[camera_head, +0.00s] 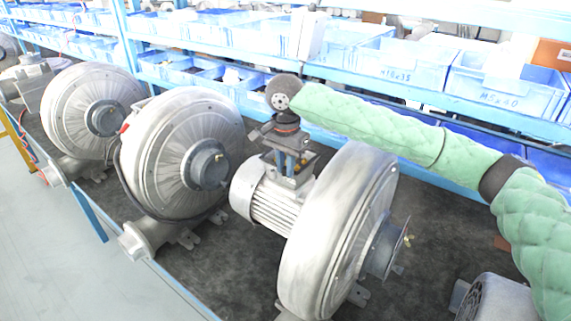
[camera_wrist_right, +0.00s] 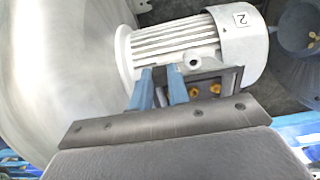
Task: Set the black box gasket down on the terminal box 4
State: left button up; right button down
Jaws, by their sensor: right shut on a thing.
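My right gripper (camera_head: 289,170) reaches down from above onto the terminal box on top of a grey blower motor (camera_head: 270,203). In the right wrist view, its blue fingers (camera_wrist_right: 162,88) are close together and shut at the near edge of that box. A thin dark edge (camera_wrist_right: 228,80) beside the fingers looks like the black box gasket; most of it is hidden, and I cannot tell whether it rests flat on the box. Brass terminals (camera_wrist_right: 205,91) show in the box opening. The motor's label (camera_wrist_right: 242,19) reads 2. My left gripper is not in view.
The large round blower housing (camera_head: 335,235) stands right beside the motor. Two more blowers (camera_head: 182,150) (camera_head: 92,112) stand to the left on the dark bench mat (camera_head: 420,285). Blue shelf bins (camera_head: 505,88) line the back, close behind my right arm. Another motor (camera_head: 497,300) is at lower right.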

jog(key=shift+f, duration=0.15)
jog(key=c, duration=1.3)
grip_release()
